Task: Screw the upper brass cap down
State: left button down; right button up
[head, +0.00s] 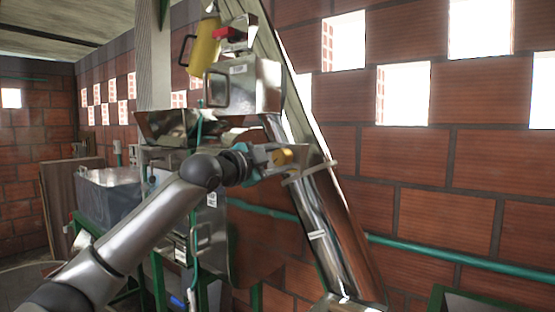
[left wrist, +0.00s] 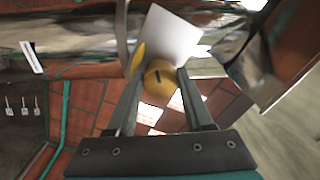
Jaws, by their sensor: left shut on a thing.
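The upper brass cap (head: 283,156) is a round golden piece beside the steel elevator chute, at its upper part. In the left wrist view the cap (left wrist: 160,82) shows a dark slot on its face and sits between the fingertips. My left gripper (head: 272,158) reaches in from the left and is shut on the cap. A second yellow piece (left wrist: 138,56) shows beside the cap, partly hidden by a finger. The cap's threads and seat are hidden. My right gripper is in neither view.
The steel chute (head: 338,235) slopes down to the right. A steel hopper box (head: 255,88) and a yellow cylinder (head: 204,45) stand above the gripper. A green pipe (head: 440,255) runs along the brick wall. A grey bin (head: 108,190) stands at left.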

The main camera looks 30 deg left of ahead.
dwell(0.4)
pick_arm(q)
jog(key=shift+c, duration=1.4)
grip_release()
jog(key=s+a+b, duration=0.1)
jog(key=s+b, duration=1.1)
jog(key=s, duration=0.3)
jog(key=shift+f, duration=0.15)
